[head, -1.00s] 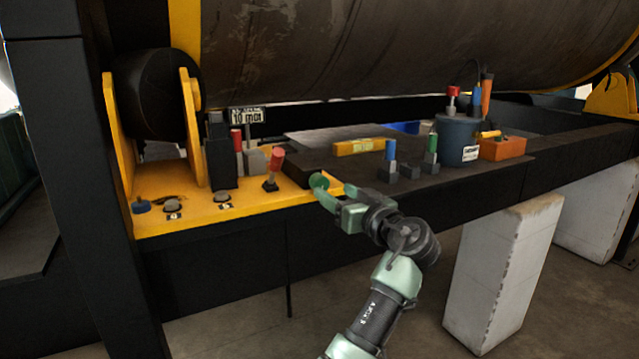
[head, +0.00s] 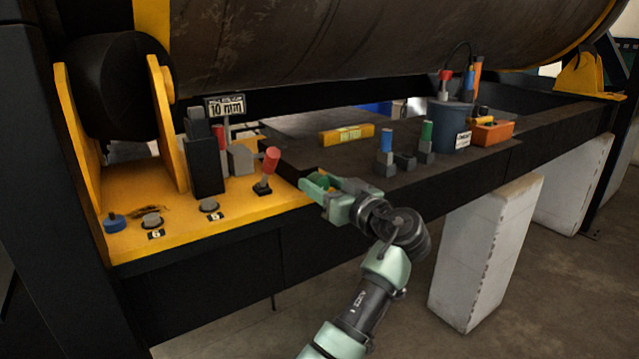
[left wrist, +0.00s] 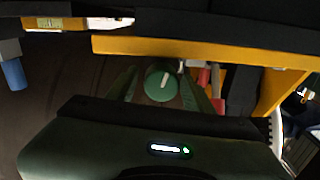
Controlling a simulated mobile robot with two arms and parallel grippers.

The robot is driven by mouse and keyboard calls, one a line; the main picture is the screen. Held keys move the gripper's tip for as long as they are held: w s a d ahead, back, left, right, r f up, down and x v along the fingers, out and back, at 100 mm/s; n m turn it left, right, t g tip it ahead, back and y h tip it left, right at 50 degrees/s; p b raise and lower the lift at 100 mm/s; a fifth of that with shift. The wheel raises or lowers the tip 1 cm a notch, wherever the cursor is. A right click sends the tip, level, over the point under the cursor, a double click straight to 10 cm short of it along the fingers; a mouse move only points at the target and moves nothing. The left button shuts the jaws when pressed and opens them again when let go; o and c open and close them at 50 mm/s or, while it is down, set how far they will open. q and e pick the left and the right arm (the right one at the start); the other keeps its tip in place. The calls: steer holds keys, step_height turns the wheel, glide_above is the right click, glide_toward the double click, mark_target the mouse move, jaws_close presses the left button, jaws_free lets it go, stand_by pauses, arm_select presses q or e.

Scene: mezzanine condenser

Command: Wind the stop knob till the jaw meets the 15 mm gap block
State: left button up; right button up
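A round green knob (head: 319,181) sits by the right end of the yellow plate (head: 170,236); in the left wrist view the knob (left wrist: 161,83) shows a white line. My left gripper (head: 311,187) is around it, fingers parted on either side; in the left wrist view they look slightly clear of it. A sign (head: 226,107) reads 10 mm, above a dark upright block (head: 205,165) and a grey block (head: 241,160). I cannot tell for certain which part is the jaw, and no 15 mm marking is readable. My right gripper is not in view.
A red-handled lever (head: 268,168) stands just left of my left gripper. A yellow labelled bar (head: 346,135), blue-topped (head: 386,141) and green-topped (head: 427,136) pieces, a blue-grey pot (head: 450,127) and an orange box (head: 493,132) stand to the right. The large cylinder (head: 360,40) hangs overhead.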

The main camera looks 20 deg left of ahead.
arm_select(q)
steer(key=shift+a, duration=0.1)
jaws_close()
steer(key=shift+m+b, duration=0.4)
steer(key=shift+m, duration=1)
steer(key=shift+r, duration=0.1)
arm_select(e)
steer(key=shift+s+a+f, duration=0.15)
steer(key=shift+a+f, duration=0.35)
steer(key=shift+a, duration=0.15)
arm_select(q)
jaws_free()
steer(key=o, duration=0.4)
steer(key=shift+a, duration=0.15)
steer(key=shift+c, duration=0.2)
steer(key=shift+w+a+f, duration=0.15)
steer(key=shift+f, duration=0.05)
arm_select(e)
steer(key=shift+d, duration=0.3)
